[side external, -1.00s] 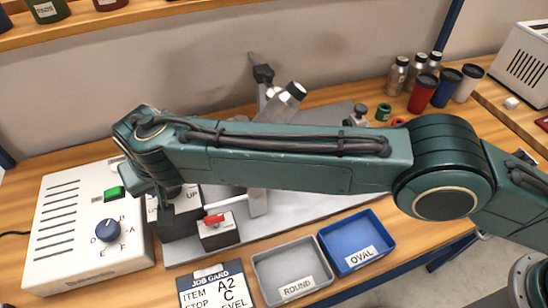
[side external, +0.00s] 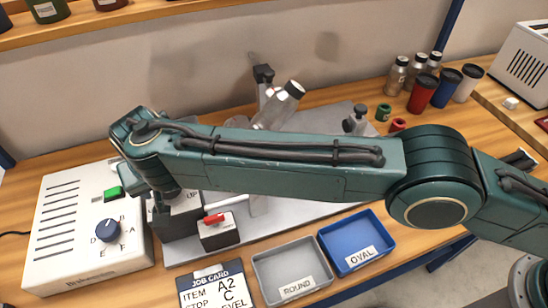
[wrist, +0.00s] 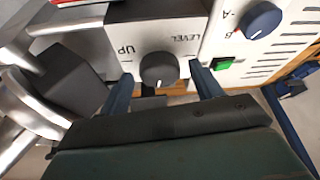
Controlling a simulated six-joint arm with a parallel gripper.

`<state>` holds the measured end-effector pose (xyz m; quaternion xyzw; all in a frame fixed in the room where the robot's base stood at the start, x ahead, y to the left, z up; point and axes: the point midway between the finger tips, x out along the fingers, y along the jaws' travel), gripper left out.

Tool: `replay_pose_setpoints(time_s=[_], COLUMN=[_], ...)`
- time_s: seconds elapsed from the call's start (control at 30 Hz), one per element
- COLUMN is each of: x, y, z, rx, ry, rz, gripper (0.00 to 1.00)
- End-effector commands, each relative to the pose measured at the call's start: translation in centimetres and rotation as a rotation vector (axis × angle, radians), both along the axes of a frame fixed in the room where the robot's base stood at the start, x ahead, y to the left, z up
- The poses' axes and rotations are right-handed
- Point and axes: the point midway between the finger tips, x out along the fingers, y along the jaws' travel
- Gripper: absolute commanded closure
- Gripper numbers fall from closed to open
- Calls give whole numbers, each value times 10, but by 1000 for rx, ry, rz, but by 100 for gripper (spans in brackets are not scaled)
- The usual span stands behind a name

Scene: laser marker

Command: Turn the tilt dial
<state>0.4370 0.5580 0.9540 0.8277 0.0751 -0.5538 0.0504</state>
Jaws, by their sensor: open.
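A white mark on the knob points toward the picture's bottom. My gripper (wrist: 161,75) is open, with one blue finger on each side of the knob. Gaps show between the fingers and the knob, and I cannot tell their depth. In the side view the dial's dark box (side external: 178,222) stands below my wrist; the knob and my fingertips are hidden there.
A white control box (side external: 85,255) with a blue knob (side external: 107,230) and green button (side external: 113,193) stands at left. A red-handled switch box (side external: 220,236) is right of the dial box. Grey (side external: 256,262) and blue (side external: 324,245) trays and a job card (side external: 215,275) lie in front.

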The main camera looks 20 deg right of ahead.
Motion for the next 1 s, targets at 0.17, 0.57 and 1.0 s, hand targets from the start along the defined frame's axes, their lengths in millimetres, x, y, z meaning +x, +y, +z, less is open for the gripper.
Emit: replay_pose_setpoints(time_s=[0.17, 0.57, 1.0], x=[-1, -15, -39], y=[0, -2, -7], z=[2, 37, 98], rx=[1, 2, 3], ry=[-1, -2, -2], rz=[0, 1, 0], gripper=[35, 35, 35])
